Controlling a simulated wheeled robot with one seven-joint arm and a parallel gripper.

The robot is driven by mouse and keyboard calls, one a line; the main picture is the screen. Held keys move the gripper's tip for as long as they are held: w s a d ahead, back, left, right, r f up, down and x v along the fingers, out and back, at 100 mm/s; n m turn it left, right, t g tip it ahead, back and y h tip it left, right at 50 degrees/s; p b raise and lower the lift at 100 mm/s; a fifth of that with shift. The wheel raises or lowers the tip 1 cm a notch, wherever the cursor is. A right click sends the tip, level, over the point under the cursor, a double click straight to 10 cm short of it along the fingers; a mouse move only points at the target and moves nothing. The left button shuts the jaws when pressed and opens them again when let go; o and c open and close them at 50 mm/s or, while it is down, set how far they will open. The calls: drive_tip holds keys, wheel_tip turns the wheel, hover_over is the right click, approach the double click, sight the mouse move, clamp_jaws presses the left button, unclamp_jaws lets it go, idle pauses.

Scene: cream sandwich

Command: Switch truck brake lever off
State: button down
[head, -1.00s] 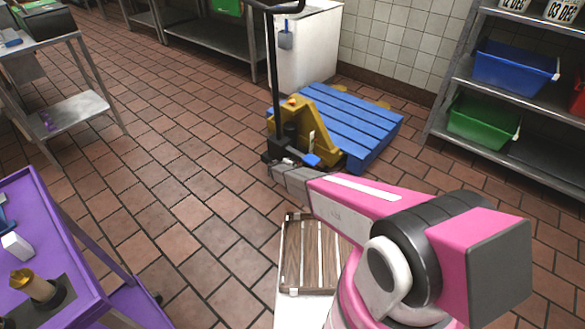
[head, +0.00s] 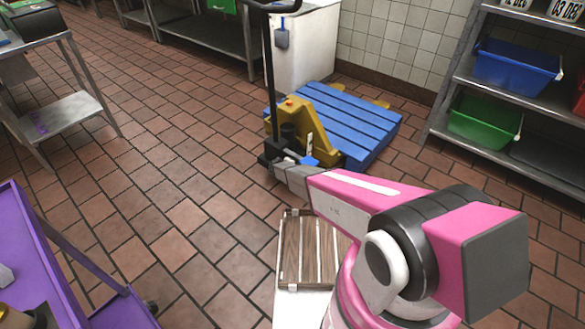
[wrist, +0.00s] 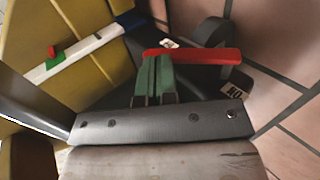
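The yellow pallet truck (head: 318,128) stands mid-scene with its dark upright handle (head: 269,70). In the wrist view, its red brake lever (wrist: 205,55) runs roughly level, beside a dark round part on the right. One small label (wrist: 235,92) reading ON, upside down, lies below its right end. Another label (wrist: 168,43), too small to read, lies just above its left part. My gripper (wrist: 156,58) has its green fingers close together, tips at the lever's left part; they look shut. Whether they touch the lever is unclear. In the head view, my gripper (head: 282,167) reaches the truck's base and the lever is hidden.
A blue pallet (head: 345,122) lies on the truck's forks. A wooden crate-like slatted piece (head: 308,250) is below my arm. A purple cart (head: 45,270) is at left, shelving (head: 455,100) at right. Tiled floor is open between cart and truck.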

drive_tip(key=shift+x, duration=1)
drive_tip(key=shift+w+d, duration=0.1)
drive_tip(key=shift+w, duration=0.1)
drive_tip(key=shift+s+r, duration=0.1)
drive_tip(key=v, duration=1)
drive_tip(key=shift+s+r, duration=0.2)
drive_tip(key=shift+a, duration=0.2)
